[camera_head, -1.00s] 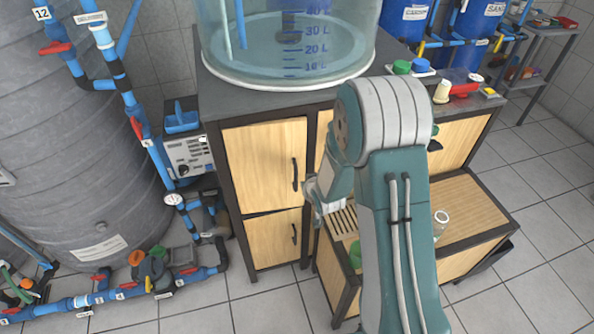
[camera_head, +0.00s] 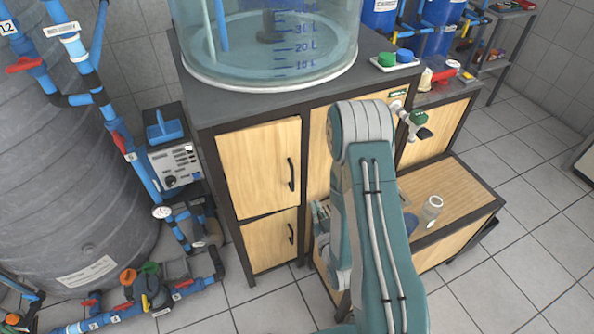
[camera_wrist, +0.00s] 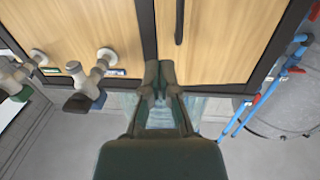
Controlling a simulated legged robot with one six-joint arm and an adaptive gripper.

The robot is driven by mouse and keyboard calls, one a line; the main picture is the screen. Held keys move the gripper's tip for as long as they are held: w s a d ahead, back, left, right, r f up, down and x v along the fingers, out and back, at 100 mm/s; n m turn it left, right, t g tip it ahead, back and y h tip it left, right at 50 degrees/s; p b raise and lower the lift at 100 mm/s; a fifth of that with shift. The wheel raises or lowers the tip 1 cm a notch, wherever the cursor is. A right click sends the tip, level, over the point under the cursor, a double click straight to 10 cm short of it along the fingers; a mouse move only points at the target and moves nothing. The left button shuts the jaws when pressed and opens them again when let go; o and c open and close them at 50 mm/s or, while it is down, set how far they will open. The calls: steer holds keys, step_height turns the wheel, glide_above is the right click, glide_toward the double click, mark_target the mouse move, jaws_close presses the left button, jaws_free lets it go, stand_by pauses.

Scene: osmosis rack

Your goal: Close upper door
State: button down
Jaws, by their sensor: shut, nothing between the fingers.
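The upper door (camera_head: 258,168) is a light wooden panel with a dark vertical handle (camera_head: 291,174) near its right edge, in the cabinet below the clear tank. It looks flush or almost flush with the frame; I cannot tell if a small gap remains. In the wrist view the door (camera_wrist: 215,35) fills the upper right, with its handle at the top. My gripper (camera_wrist: 160,68) is shut and empty, its fingertips in front of the dark post beside the door. Whether they touch is unclear. In the head view my arm mostly hides the gripper.
The lower door (camera_head: 270,240) lies below and looks closed. A low wooden bench (camera_head: 460,205) with a clear bottle (camera_head: 432,208) stands at right. Valves (camera_wrist: 85,85) stick out from the panel beside the door. Blue pipes (camera_head: 130,150) run at left.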

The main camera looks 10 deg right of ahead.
mark_target(297, 166)
steer(key=w, duration=0.4)
steer(key=w+a, duration=0.1)
steer(key=w, duration=0.7)
steer(key=shift+w+a, duration=0.2)
steer(key=shift+w, duration=0.75)
steer(key=shift+w, duration=0.75)
steer(key=shift+s, duration=0.1)
